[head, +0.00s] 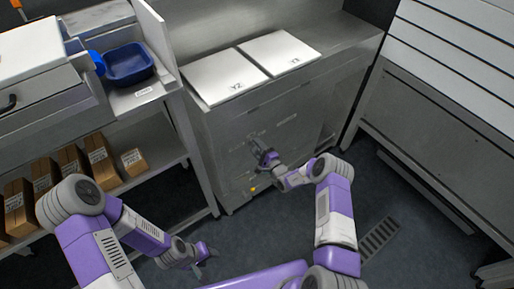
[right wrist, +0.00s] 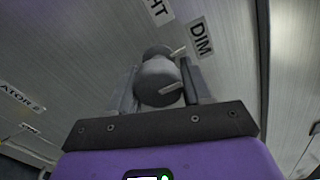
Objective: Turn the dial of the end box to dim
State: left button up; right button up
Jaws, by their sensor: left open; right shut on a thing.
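The grey dial (right wrist: 157,72) sits on a brushed metal panel in the right wrist view. A DIM label (right wrist: 202,37) lies up and to the right of it, and a partly cut label ending in HT (right wrist: 158,11) lies above. One white mark on the dial is near its upper right edge, another on its near part. My right gripper (right wrist: 160,82) is shut on the dial, a finger on each side. In the head view, my right gripper (head: 264,156) is at the front of the metal cabinet (head: 215,150), hiding the dial. My left gripper (head: 207,252) is open and empty, low over the floor.
Two white panels (head: 225,78) lie on the cabinet top. A shelf unit with a blue bowl (head: 128,63) and several cardboard boxes (head: 100,160) stands left. A slatted metal unit (head: 440,110) stands right. A floor grate (head: 379,239) lies near my right arm.

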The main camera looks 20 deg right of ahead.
aim_at(260, 151)
dwell(0.3)
jog(key=o, duration=1)
jog(key=shift+c, duration=0.2)
jog(key=p+v, duration=0.2)
jog(key=v, duration=0.5)
jog(key=shift+s+d, duration=0.15)
jog(key=shift+s, duration=0.15)
